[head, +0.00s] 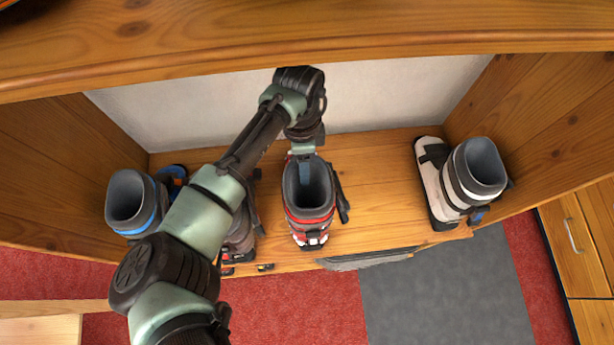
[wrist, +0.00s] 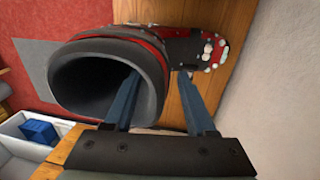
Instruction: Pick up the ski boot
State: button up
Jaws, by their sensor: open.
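A grey and red ski boot (head: 309,213) stands upright on the wooden shelf, its open cuff facing up. In the wrist view the boot (wrist: 150,62) fills the upper middle, with its dark opening at the left. My gripper (head: 305,168) is over the back rim of the cuff, pointing down. In the wrist view my gripper (wrist: 158,76) is open, with one blue finger in the boot's opening and the other outside it. The cuff wall lies between the fingers. I cannot tell whether either finger touches it.
A blue-banded boot (head: 130,205) stands at the left and a white boot (head: 447,190) at the right. Another dark boot (head: 240,238) is partly hidden by my arm. A wooden board (head: 380,50) runs above the shelf. Shelf space right of the red boot is clear.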

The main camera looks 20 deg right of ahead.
jog(key=shift+f, duration=0.65)
grip_shut()
jog(key=shift+r, duration=0.15)
dwell(0.8)
